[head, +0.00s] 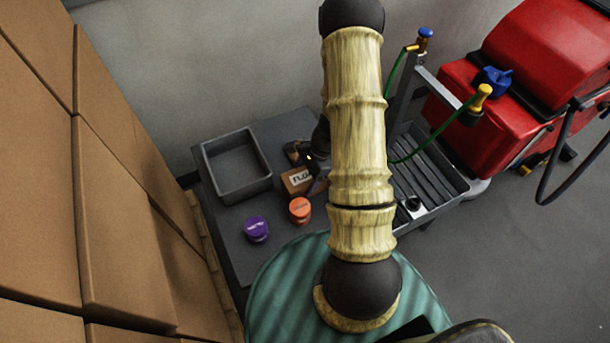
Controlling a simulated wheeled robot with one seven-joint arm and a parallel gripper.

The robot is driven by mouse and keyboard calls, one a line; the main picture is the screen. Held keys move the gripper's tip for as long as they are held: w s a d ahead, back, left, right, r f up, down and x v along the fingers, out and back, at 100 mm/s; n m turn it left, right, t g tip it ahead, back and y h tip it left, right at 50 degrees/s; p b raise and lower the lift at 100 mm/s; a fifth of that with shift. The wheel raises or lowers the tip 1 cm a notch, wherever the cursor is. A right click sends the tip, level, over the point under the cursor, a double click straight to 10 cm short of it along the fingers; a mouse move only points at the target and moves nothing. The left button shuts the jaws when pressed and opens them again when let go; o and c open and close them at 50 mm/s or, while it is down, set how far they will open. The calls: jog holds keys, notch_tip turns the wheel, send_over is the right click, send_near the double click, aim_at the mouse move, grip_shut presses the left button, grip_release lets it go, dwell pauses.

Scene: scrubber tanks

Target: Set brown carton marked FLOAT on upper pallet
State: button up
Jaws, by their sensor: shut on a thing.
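A small brown carton (297,180) with a white label reading "FLO", the rest covered, is at the grey bench beside the open grey bin. My gripper (314,178) is at the carton's right side, partly hidden behind my arm, and is shut on it. I cannot tell whether the carton touches the bench top or is just above it. A wooden pallet edge (216,268) shows along the foot of the big carton stack at left; I cannot tell whether this is the upper pallet.
An orange-lidded tub (299,208) and a purple-lidded tub (257,229) stand on the bench (236,262) near the carton. The empty grey bin (237,168) is behind them. Big cartons (125,220) wall the left. A red scrubber machine (500,85) and slatted rack (428,165) stand right.

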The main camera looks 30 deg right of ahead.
jog(key=shift+f, duration=0.1)
jog(key=o, duration=1.3)
jog(key=shift+r, duration=0.3)
jog(key=v, duration=1.1)
jog(key=shift+d+r, duration=0.15)
jog(key=shift+r, duration=0.25)
jog(key=s+a+r+n+t+h, duration=0.1)
jog(key=s+a+r+n, duration=0.1)
jog(key=a+r+n, duration=0.2)
jog(key=s+a+r+n+h, duration=0.2)
jog(key=a+r+n, duration=0.2)
jog(key=n, duration=0.4)
jog(key=s+a+r+n+t+h, duration=0.1)
jog(key=s+a+r+n, duration=0.2)
jog(key=a+r+n, duration=0.1)
jog(key=shift+a+n+t+h, duration=0.3)
jog(key=shift+a+n, duration=0.15)
jog(key=shift+n, duration=0.55)
